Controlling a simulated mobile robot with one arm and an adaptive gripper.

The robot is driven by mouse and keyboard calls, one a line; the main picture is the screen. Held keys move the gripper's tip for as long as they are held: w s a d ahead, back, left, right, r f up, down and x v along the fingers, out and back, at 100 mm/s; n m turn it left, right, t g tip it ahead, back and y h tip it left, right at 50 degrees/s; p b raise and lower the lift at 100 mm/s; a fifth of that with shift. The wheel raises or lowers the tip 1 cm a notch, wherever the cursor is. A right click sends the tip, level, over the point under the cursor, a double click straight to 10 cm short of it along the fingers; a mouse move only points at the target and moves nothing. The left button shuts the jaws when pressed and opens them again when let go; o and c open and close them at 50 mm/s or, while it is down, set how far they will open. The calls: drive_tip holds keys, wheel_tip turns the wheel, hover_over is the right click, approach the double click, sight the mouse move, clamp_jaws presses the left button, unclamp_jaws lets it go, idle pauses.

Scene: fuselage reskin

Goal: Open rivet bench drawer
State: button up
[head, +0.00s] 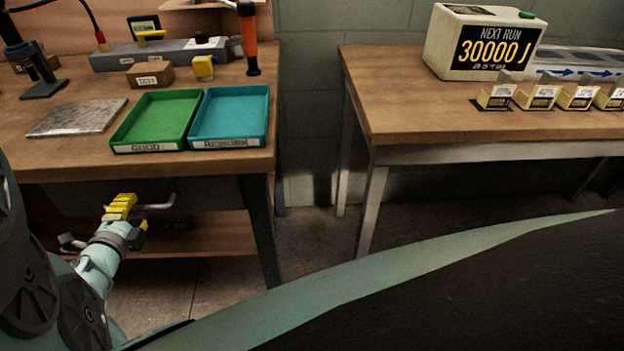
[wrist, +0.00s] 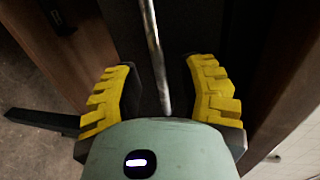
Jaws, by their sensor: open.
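The rivet bench (head: 60,150) stands at the left in the head view, with a dark drawer front (head: 215,192) under its wooden top. The drawer looks shut. A metal bar handle (head: 158,204) sticks out from the front. My gripper (head: 121,207) is at the handle, with its yellow fingers open. In the wrist view, the handle bar (wrist: 154,45) runs lengthwise between the two spread fingers, with a gap visible on each side. My gripper hides part of the handle in the head view.
A green tray (head: 158,119) and a blue tray (head: 230,116) sit near the bench's front edge. A bench leg (head: 262,235) stands right of the drawer. A second bench (head: 400,122) stands at the right, with a floor gap between them.

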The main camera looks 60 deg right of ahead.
drive_tip(key=shift+x, duration=1.05)
drive_tip(key=shift+o, duration=0.3)
drive_tip(key=shift+s, duration=0.1)
clamp_jaws()
